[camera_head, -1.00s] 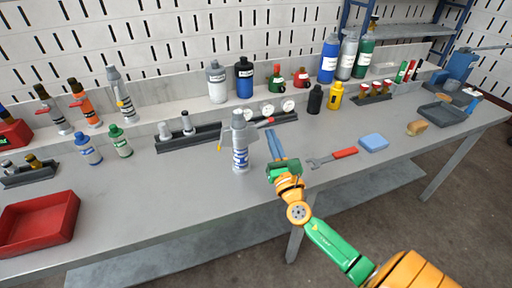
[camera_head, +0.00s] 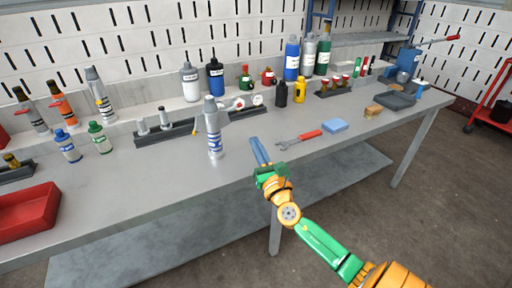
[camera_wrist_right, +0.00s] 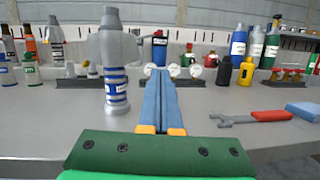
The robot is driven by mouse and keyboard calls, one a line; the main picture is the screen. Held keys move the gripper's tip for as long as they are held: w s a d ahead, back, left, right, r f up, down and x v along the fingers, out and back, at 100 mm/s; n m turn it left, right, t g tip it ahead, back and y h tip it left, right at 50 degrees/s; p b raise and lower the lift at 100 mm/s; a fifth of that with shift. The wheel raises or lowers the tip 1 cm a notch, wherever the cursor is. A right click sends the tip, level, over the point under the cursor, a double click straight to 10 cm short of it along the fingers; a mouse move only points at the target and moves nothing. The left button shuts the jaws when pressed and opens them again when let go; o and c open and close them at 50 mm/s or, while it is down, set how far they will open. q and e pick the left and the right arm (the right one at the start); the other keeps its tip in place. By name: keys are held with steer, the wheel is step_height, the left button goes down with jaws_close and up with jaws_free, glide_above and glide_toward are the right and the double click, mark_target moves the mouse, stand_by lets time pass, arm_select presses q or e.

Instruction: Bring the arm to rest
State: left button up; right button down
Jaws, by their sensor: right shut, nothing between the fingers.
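My right gripper (camera_head: 256,146) is shut and empty. Its blue fingers lie together and point away from me, near the front edge of the grey workbench (camera_head: 160,185). In the right wrist view the shut fingers (camera_wrist_right: 160,98) show in the middle. My left gripper is not in view.
A wrench with a red handle (camera_head: 304,136) and a blue sponge (camera_head: 335,126) lie right of the fingers. A red tray (camera_head: 30,212) is at the left. Several bottles line the back. The floor in front of the bench (camera_head: 400,225) is clear.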

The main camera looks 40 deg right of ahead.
steer(key=s+a+f+m+g+h, duration=0.1)
steer(key=s+a+f+m+g, duration=0.1)
steer(key=s+f+m+g, duration=0.65)
steer(key=s+a+f+m+g, duration=0.1)
steer(key=s+a+f+m, duration=0.3)
steer(key=m, duration=0.9)
steer(key=s+a+f+m+g+y, duration=0.7)
steer(key=s+a+f+m+y, duration=0.15)
steer(key=s+a, duration=0.5)
step_height(320, 180, down, 15)
steer(key=s+d+f+g+h, duration=0.1)
steer(key=s+d+f+g, duration=0.1)
steer(key=s+f, duration=1)
step_height(320, 180, up, 13)
steer(key=s+p, duration=0.1)
steer(key=p, duration=1.1)
steer(key=shift+s+d+f+n+p, duration=0.15)
steer(key=shift+s+d+n+p, duration=0.1)
steer(key=shift+n+p, duration=0.15)
